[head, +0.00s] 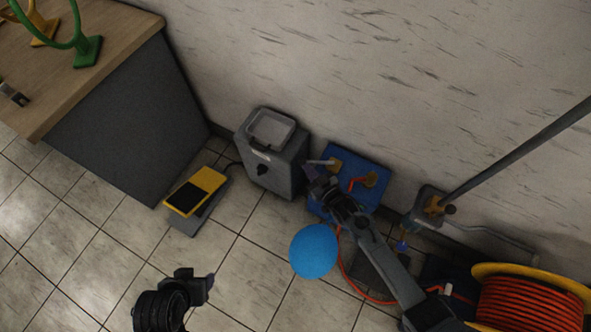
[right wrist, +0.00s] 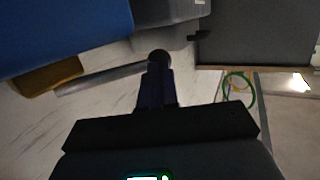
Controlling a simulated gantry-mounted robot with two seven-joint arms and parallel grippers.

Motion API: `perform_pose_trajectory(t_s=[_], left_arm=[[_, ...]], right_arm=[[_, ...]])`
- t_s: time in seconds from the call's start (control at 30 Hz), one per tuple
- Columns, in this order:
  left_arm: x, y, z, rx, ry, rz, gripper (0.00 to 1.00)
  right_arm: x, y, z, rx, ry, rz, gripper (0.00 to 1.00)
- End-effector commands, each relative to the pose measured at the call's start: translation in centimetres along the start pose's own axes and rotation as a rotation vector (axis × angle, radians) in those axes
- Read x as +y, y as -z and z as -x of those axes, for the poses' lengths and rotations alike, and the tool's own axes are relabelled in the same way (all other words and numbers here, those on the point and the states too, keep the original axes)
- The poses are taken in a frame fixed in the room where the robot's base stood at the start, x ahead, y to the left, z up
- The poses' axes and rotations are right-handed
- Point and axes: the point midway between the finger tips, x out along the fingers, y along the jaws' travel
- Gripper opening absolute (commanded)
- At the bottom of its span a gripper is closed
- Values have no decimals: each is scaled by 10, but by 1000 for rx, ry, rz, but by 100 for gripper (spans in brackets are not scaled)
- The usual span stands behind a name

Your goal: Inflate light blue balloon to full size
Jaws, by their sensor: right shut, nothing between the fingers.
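The light blue balloon (head: 314,251) looks round and swollen in the head view, just above the tiled floor or resting on it; I cannot tell which. Behind it, by the wall, is a blue box (head: 372,163) with brass-coloured fittings and a red part on top. My right gripper (head: 318,181) is shut and empty at the left side of the blue box, beside a pale metal lever or tube (head: 320,162). In the right wrist view its dark fingers (right wrist: 158,62) are together near that tube (right wrist: 98,79). My left gripper (head: 205,283) is over the floor, left of the balloon; its jaws are unclear.
A grey canister (head: 285,170) and a yellow-black pedal (head: 196,190) stand left of the blue box. A wooden-topped table (head: 112,48) is at upper left. An orange hose reel (head: 528,302) is at lower right. The floor at lower left is clear.

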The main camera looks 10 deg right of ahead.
Motion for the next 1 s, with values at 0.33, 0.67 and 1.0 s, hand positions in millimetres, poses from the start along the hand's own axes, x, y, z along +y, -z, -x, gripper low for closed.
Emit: perform_pose_trajectory(t_s=[0.33,0.67,1.0], left_arm=[[0,2,3,-1,0,0,57],[0,2,3,0,-2,2,57],[0,3,5,0,-2,2,57]], right_arm=[[9,1,-12,1,-77,-16,0],[9,2,-14,1,-76,-16,0],[9,3,-13,0,-75,-16,0]])
